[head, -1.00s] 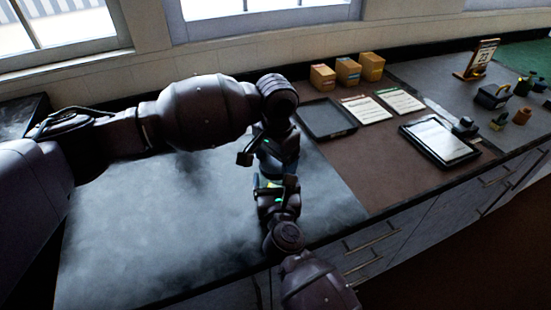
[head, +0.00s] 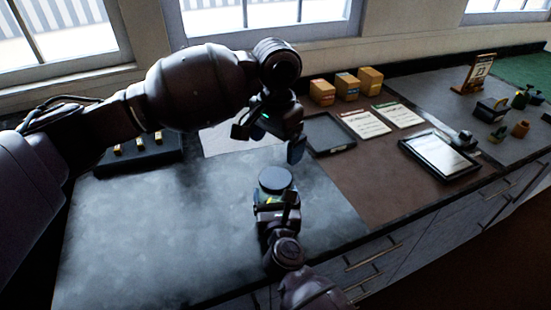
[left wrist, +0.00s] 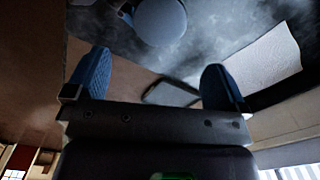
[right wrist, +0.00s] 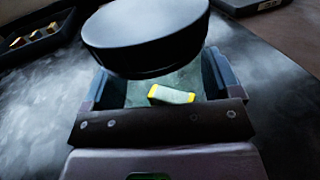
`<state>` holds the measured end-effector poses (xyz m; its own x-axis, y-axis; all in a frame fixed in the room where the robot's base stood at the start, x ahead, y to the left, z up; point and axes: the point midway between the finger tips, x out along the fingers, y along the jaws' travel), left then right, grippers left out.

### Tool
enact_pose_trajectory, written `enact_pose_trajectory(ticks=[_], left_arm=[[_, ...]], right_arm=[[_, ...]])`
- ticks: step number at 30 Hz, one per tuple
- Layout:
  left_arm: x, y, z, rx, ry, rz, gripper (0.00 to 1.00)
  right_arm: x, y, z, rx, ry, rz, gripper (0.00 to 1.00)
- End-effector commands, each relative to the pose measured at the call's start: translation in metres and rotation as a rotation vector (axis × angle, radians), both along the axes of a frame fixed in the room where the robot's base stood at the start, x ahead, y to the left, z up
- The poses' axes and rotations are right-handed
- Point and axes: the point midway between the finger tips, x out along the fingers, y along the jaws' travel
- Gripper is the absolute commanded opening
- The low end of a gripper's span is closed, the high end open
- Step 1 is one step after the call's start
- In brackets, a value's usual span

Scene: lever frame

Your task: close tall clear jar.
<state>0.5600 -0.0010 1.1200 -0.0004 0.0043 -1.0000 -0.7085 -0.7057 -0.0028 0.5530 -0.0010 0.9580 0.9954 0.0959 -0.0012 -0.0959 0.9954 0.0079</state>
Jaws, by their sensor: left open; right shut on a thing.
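The clear jar (right wrist: 140,92) with a yellow-and-white label (right wrist: 172,96) stands between the fingers of my right gripper (right wrist: 165,88), which is shut on it. A round dark lid (head: 275,178) sits over the jar's mouth and hides it. The lid also shows large in the right wrist view (right wrist: 146,38) and at the top of the left wrist view (left wrist: 160,20). I cannot tell how firmly it is seated. My left gripper (head: 268,142) is open and empty, above and behind the lid, apart from it. Its two blue fingers are spread in the left wrist view (left wrist: 158,80).
A dark tray with small yellow pieces (head: 138,156) and a white sheet (head: 235,138) lie at the back left. An empty dark tray (head: 328,134), papers (head: 365,124), boxes (head: 346,86) and a framed sheet (head: 440,154) are to the right. The grey counter's left and front are clear.

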Motion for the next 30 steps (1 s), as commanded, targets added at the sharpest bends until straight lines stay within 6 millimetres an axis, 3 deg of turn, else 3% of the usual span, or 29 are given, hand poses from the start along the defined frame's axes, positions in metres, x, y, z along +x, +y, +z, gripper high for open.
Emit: enact_pose_trajectory(ticks=[6,17,18,21,30], left_arm=[[0.000,0.000,0.022,0.000,0.000,0.000,1.00],[0.000,0.000,0.025,0.000,0.000,0.000,1.00],[0.000,0.000,0.025,0.000,0.000,0.000,1.00],[0.000,0.000,0.025,0.000,0.000,0.000,1.00],[0.000,0.000,0.025,0.000,0.000,0.000,1.00]], right_arm=[[0.000,0.000,0.000,0.000,0.000,0.000,0.17],[0.000,0.000,0.000,0.000,0.000,0.000,0.17],[0.000,0.000,0.000,0.000,0.000,0.000,0.88],[0.000,0.000,0.000,0.000,0.000,0.000,1.00],[-0.004,0.000,0.000,0.000,0.001,0.000,1.00]])
